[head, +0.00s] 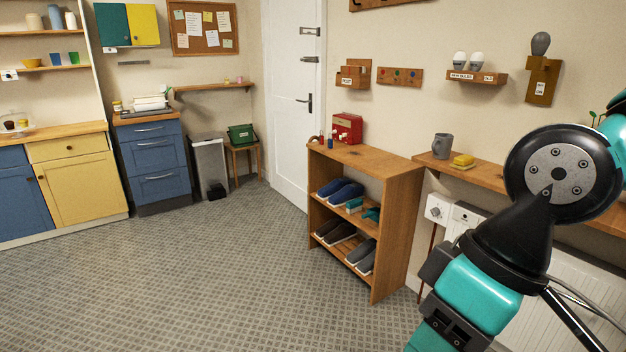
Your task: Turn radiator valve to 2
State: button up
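A white radiator (577,292) stands against the right wall under a wooden shelf, partly hidden behind my arm. At its left end is a small white valve unit (438,208) with a round knob face and a dark spot on it, above a copper-coloured pipe. Its numbers are too small to read, so I cannot tell its setting. My teal and black arm crosses the right side of the view, to the right of and below the valve unit. My gripper's fingertips do not show.
A wooden shoe rack (393,200) stands left of the radiator, with a red box (347,128) on top.

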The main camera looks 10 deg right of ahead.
aim_at(436, 211)
jog(key=i, duration=2.7)
jog(key=u, duration=2.2)
jog(key=i, duration=0.95)
jog(key=z, duration=3.25)
